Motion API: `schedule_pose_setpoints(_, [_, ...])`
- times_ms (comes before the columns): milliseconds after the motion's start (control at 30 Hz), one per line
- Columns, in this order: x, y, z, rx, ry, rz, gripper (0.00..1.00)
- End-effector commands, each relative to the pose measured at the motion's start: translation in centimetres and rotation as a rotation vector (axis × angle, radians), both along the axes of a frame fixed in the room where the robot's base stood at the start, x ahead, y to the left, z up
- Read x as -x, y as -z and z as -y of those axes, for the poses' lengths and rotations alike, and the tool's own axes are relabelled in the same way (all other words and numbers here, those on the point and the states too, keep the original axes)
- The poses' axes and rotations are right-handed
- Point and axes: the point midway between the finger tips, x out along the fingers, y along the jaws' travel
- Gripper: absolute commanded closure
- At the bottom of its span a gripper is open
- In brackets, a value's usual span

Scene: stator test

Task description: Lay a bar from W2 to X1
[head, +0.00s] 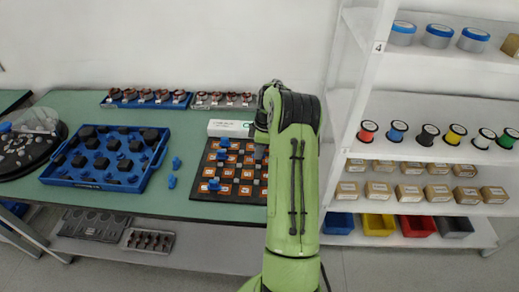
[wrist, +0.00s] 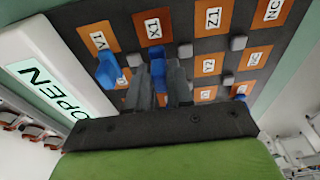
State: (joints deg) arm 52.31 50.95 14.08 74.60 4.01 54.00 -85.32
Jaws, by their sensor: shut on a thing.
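The dark board with orange labelled squares (head: 235,190) lies on the bench, partly hidden by my arm. In the wrist view, the X1 square (wrist: 153,27) is just beyond my fingertips. W2 cannot be made out. My gripper (wrist: 160,84) is over the board, its two grey fingers shut on a blue piece (wrist: 157,66), of which only part shows between the fingertips. I cannot tell whether this piece touches the board. Another blue piece (wrist: 108,66) is left of the fingers, by the V1 square (wrist: 100,41). In the head view my gripper is hidden behind my arm.
A white box with an OPEN display (wrist: 42,78) stands close at the board's edge. Grey blocks (wrist: 238,42) sit between squares. In the head view, a blue tray (head: 140,182) of dark parts, loose blue pieces (head: 172,182) and a shelf rack (head: 400,100) flank the board.

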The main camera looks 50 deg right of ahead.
Motion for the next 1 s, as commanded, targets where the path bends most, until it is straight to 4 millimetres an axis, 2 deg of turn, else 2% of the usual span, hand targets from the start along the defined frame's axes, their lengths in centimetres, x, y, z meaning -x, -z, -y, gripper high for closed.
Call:
schedule_pose_setpoints(533, [0.1, 1.5, 0.0, 0.000, 0.002, -0.002, 1.00])
schedule_pose_setpoints(767, [0.0, 1.5, 0.0, 0.000, 0.001, 0.000, 1.00])
schedule_pose_setpoints(800, [0.0, 1.5, 0.0, 0.000, 0.001, 0.000, 0.75])
schedule_pose_setpoints(967, [0.0, 1.5, 0.0, 0.000, 0.001, 0.000, 0.50])
schedule_pose_setpoints(1000, [0.0, 1.5, 0.0, 0.000, 0.001, 0.000, 0.49])
